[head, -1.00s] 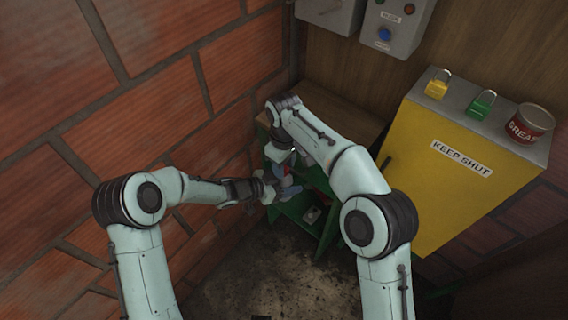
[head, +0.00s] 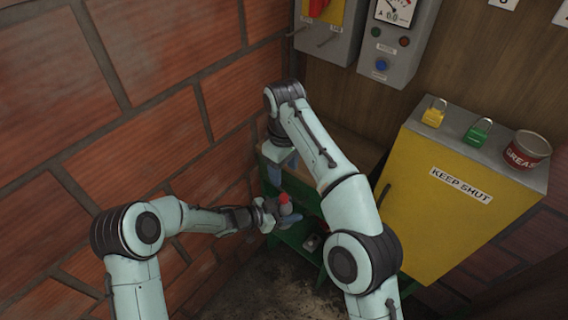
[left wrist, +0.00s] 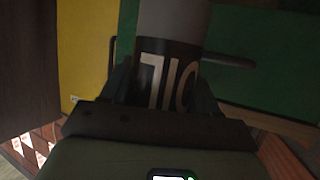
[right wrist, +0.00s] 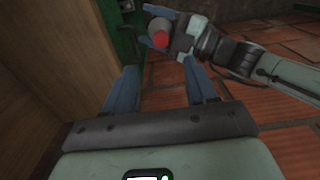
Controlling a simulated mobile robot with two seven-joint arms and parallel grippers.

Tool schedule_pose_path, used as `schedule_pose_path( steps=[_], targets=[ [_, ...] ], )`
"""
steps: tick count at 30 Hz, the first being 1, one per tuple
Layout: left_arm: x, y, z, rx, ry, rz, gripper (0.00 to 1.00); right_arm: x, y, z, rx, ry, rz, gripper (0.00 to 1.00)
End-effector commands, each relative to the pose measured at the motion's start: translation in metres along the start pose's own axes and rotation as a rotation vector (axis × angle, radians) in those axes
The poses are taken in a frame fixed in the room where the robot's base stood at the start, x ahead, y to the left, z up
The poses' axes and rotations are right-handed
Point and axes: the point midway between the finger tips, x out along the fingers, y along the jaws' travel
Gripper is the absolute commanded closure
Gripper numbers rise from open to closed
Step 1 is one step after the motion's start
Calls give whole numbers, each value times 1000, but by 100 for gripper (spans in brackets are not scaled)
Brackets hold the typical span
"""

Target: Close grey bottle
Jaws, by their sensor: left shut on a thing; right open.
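The grey bottle (head: 284,208) is held by my left gripper (head: 277,213) in front of the green shelf. In the left wrist view the bottle (left wrist: 172,18) shows its grey body and a dark label with pale letters, between the fingers. A red cap (right wrist: 160,40) sits at the bottle's top end in the right wrist view; I cannot tell whether it is fully seated. My right gripper (right wrist: 163,82) is open with nothing between its blue fingers. It is apart from the bottle, above and behind it in the head view.
The green shelf with a wooden top (head: 350,150) stands behind the grippers. A yellow cabinet (head: 440,205) with two padlocks and a grease can (head: 527,150) stands to the right. A brick wall (head: 150,100) closes the left side. Grey control boxes hang behind.

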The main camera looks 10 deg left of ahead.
Motion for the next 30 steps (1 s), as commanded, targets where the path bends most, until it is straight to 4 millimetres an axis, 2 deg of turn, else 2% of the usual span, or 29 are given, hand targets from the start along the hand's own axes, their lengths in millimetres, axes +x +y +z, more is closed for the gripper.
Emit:
schedule_pose_path(
  steps=[9, 30],
  targets=[
    [0, 0, -1, 1, 1, 0, 100, -16, 0, 0, 0, -1, 0, 43],
    [0, 0, -1, 1, 1, 0, 100, -14, 0, 1, -2, -2, -9, 43]
  ],
)
